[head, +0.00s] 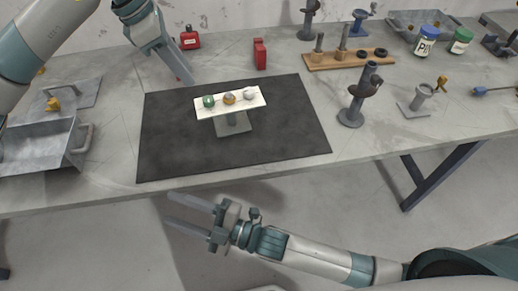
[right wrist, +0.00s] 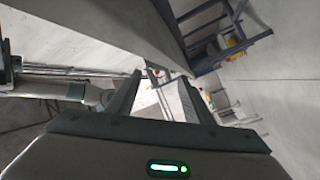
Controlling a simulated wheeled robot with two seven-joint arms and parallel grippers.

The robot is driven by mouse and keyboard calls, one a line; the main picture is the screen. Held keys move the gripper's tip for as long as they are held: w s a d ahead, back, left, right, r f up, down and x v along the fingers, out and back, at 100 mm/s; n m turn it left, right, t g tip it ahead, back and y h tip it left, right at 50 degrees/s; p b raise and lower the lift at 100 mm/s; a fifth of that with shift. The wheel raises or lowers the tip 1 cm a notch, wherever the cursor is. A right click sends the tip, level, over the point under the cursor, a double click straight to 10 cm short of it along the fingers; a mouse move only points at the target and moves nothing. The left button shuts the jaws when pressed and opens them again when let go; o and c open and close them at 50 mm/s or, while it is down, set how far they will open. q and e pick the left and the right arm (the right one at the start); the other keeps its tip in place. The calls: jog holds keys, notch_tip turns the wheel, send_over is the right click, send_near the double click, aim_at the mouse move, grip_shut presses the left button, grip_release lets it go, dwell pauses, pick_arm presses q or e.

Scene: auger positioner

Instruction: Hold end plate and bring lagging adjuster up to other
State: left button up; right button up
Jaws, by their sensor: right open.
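A pale plate (head: 260,98) stands on a grey pedestal (head: 233,123) on the black mat (head: 170,150). Along its top sit a green knob (head: 209,101), an orange knob (head: 229,98) and a whitish knob (head: 249,95). I cannot tell which knob is the lagging adjuster. My left gripper (head: 189,80) points down behind the mat's far edge, left of and apart from the plate; its fingers overlap, so their opening is unclear. My right gripper (head: 169,207) is open and empty in front of the table's near edge, below table height in the head view. The right wrist view shows no plate.
A metal bin (head: 45,145) stands left of the mat. A red box (head: 260,54) and a red canister (head: 189,38) stand behind it. To the right are a grey post fixture (head: 352,115), a wooden peg rack (head: 330,62) and jars (head: 425,42). The mat's front is clear.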

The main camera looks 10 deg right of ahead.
aim_at(247, 98)
jog(key=w+d+r+m+t+h, duration=0.1)
jog(key=d+r+t+h, duration=0.1)
jog(key=d+r+h, duration=0.1)
jog(key=w+d+r+t+h, duration=0.2)
jog(key=d+r+t+h, duration=0.1)
jog(key=d+r+h, duration=0.1)
jog(key=w+d+r+m+t+h, duration=0.1)
jog(key=w+d+r+t+h, duration=0.1)
jog(key=d+r+t+h, duration=0.1)
jog(key=shift+w+d+r+m+h, duration=0.15)
jog(key=shift+d+h, duration=0.2)
jog(key=shift+d, duration=0.35)
jog(key=shift+w+d+r+m+h, duration=0.15)
jog(key=shift+d+h, duration=0.2)
jog(key=shift+d, duration=0.3)
jog(key=d+r+m+h, duration=0.1)
jog(key=d+m+h, duration=0.1)
jog(key=d+h, duration=0.4)
jog(key=shift+s+d+r+m, duration=0.2)
jog(key=shift+s+d+m, duration=0.15)
jog(key=shift+d, duration=0.8)
jog(key=w, duration=1.7)
jog(key=shift+w+d, duration=0.15)
jog(key=shift+d, duration=0.2)
